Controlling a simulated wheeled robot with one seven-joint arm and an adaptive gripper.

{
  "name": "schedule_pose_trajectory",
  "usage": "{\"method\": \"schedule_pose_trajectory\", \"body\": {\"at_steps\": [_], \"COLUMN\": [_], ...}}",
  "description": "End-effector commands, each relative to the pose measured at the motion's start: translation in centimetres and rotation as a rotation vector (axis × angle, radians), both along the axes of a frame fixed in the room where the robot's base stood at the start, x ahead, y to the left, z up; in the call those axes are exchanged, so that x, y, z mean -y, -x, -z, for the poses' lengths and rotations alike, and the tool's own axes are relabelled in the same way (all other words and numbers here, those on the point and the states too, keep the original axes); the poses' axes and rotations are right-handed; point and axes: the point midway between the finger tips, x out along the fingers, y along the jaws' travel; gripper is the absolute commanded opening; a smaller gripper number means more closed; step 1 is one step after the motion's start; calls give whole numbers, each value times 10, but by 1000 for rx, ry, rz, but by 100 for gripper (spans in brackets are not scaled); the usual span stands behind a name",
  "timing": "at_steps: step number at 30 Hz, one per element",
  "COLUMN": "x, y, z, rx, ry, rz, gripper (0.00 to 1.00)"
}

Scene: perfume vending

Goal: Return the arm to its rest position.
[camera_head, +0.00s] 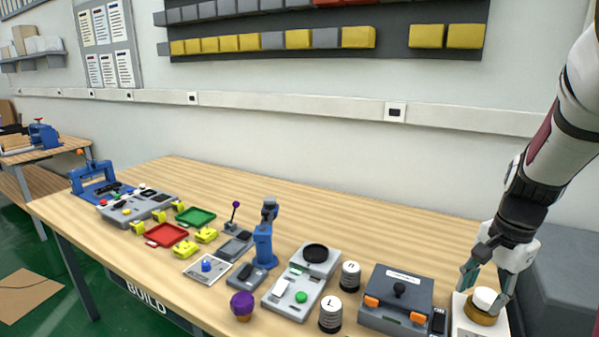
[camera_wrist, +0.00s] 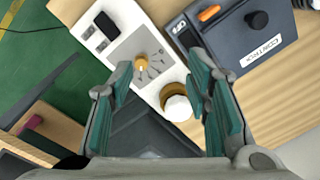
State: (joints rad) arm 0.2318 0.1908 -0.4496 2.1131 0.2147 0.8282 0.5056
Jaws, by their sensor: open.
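My gripper (camera_head: 485,286) is at the right end of the wooden table, with its arm coming down from the upper right. Its fingers are apart, and nothing is seen clamped between them. In the head view they hang around or just above a round white-topped piece with a gold-brown base (camera_head: 484,299); I cannot tell whether they touch it. In the wrist view my gripper (camera_wrist: 160,88) is open, and this white piece (camera_wrist: 175,104) shows between the fingers, nearer the right one. It sits on a white panel (camera_wrist: 128,52).
A grey control box with orange parts (camera_head: 397,292) stands just left of my gripper. Black-and-white cylinders (camera_head: 350,276), a purple ball (camera_head: 242,303) and a blue stand (camera_head: 264,246) are farther left. A dark grey block (camera_head: 560,262) is at the right. The table's back strip is clear.

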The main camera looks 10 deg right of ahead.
Motion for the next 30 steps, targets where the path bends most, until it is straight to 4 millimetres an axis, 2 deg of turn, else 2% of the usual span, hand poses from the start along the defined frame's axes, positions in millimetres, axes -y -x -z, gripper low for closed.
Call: {"method": "schedule_pose_trajectory", "body": {"at_steps": [1, 6, 11, 15, 18, 22, 27, 30], "x": [-20, -81, -132, -169, -190, -209, -220, -222], "y": [0, 12, 35, 62, 84, 109, 128, 132], "z": [-15, -54, -83, -101, -109, -113, -114, -114], "rx": [33, 113, 181, 230, 258, 282, 293, 294], "ry": [-2, 15, 62, 127, 187, 266, 336, 353], "rz": [-76, -348, -603, -822, -973, -1133, -1255, -1283], "gripper": [44, 44, 44, 44, 44, 44, 44, 44]}}
